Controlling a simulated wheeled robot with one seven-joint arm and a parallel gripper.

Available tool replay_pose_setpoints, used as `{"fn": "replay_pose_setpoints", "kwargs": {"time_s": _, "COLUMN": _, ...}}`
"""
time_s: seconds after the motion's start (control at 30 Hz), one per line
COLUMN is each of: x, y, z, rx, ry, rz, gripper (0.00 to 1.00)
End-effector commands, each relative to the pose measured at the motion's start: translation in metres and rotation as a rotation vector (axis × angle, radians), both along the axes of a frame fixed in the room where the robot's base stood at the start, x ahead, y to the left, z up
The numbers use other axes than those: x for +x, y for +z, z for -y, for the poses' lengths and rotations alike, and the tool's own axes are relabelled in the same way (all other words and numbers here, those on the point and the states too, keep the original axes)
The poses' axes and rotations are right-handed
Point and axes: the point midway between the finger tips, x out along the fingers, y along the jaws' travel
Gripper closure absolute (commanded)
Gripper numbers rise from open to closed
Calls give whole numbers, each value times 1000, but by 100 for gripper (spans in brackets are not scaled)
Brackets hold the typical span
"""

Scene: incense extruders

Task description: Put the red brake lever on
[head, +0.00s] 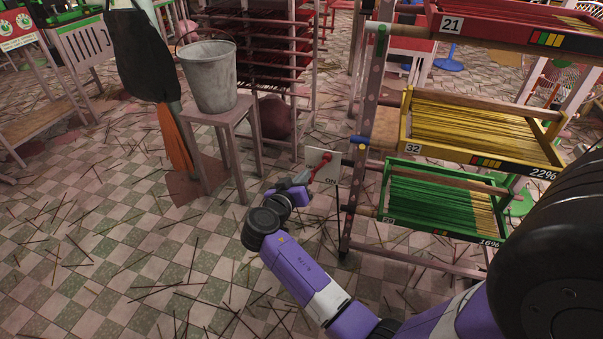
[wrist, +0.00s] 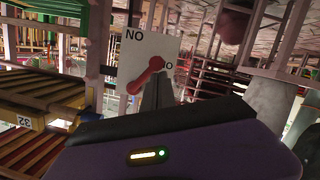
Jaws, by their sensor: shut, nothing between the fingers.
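The red brake lever (head: 321,166) is mounted on a white sign plate (head: 334,157) at the left post of the rack. In the head view it slants, with the word ON below it. In the wrist view the lever (wrist: 146,77) slants across the plate (wrist: 142,47), whose letters read "NO" at upper left and "O" at right. My gripper (head: 301,178) is shut and empty, just left of the lever in the head view. In the wrist view its fingers (wrist: 157,91) are in front of the plate, close beside the lever; I cannot tell whether they touch it.
The rack holds a red tray (head: 505,24), a yellow tray (head: 480,158) and a green tray (head: 440,229) of incense sticks, close right of my gripper. A grey bucket (head: 210,78) stands on a stool (head: 217,116) at left. Sticks litter the open tiled floor.

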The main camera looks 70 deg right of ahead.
Motion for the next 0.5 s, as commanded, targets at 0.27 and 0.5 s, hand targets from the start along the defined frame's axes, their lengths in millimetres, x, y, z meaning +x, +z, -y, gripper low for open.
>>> {"fn": "replay_pose_setpoints", "kwargs": {"time_s": 0.27, "x": -9, "y": -12, "z": 0, "rx": -19, "ry": 0, "rz": -259, "gripper": 100}}
{"fn": "replay_pose_setpoints", "kwargs": {"time_s": 0.5, "x": -18, "y": -18, "z": 1, "rx": -34, "ry": -1, "rz": -437, "gripper": 100}}
